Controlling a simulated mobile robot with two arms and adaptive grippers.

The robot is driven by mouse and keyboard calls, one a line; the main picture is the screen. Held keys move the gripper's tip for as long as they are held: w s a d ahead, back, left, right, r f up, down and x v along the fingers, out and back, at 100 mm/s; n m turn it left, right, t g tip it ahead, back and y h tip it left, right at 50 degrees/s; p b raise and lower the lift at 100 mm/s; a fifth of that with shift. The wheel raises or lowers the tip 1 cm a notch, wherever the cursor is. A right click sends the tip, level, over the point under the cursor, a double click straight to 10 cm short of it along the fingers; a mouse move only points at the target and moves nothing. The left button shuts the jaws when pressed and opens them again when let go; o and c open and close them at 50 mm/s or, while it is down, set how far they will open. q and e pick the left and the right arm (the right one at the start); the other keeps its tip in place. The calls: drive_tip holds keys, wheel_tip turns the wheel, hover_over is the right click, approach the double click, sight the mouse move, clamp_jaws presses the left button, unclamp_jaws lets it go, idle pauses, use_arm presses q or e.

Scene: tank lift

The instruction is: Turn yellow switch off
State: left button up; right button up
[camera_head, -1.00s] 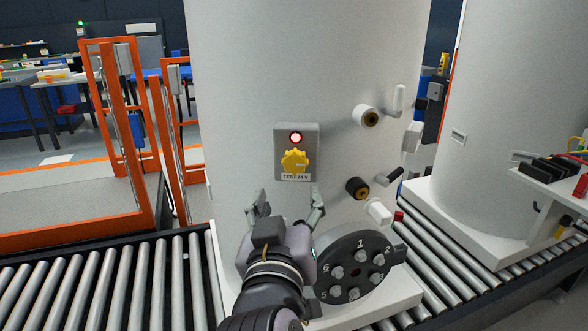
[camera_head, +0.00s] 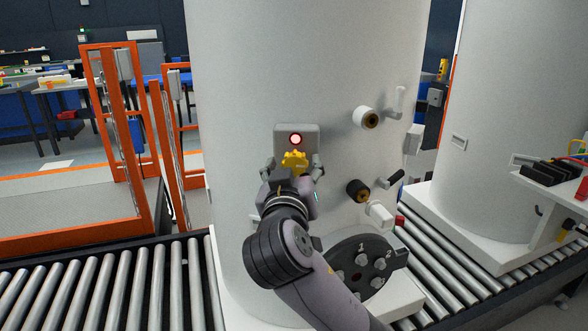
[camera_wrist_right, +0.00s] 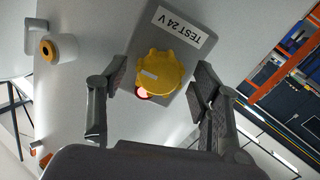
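The yellow switch (camera_head: 295,160) is a round knob on a grey box (camera_head: 311,132) fixed to the front of the white tank (camera_head: 240,100). A round lamp (camera_head: 296,139) above the knob glows red. In the right wrist view the yellow switch (camera_wrist_right: 160,72) sits between the fingers, with the "TEST 24 V" label (camera_wrist_right: 180,27) beside it. My right gripper (camera_head: 293,171) is open, one finger on each side of the knob. Gaps show between the fingers and the knob in the right wrist view (camera_wrist_right: 155,85). The gripper hides the label and the knob's lower part in the head view. My left gripper is out of view.
Two capped valves (camera_head: 369,119) and (camera_head: 358,190) with handles stick out of the tank to the right. A dark numbered flange (camera_head: 345,262) is below, partly behind my arm. Roller conveyors (camera_head: 110,285) run past the base. Orange frames (camera_head: 105,130) stand at the left.

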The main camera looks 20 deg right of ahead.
drive_tip(key=c, duration=1.1)
drive_tip(key=shift+c, duration=0.2)
drive_tip(key=shift+r+n+p, duration=0.1)
drive_tip(key=shift+n+p, duration=0.5)
drive_tip(key=shift+p, duration=0.2)
drive_tip(key=n+p, duration=1.4)
drive_tip(key=p, duration=0.2)
drive_tip(key=shift+r, duration=0.1)
drive_tip(key=shift+f+n+p, duration=0.2)
drive_tip(key=shift+n+p, duration=1.2)
drive_tip(key=shift+p, duration=0.3)
drive_tip(key=o, duration=1.2)
drive_tip(key=shift+c, duration=0.2)
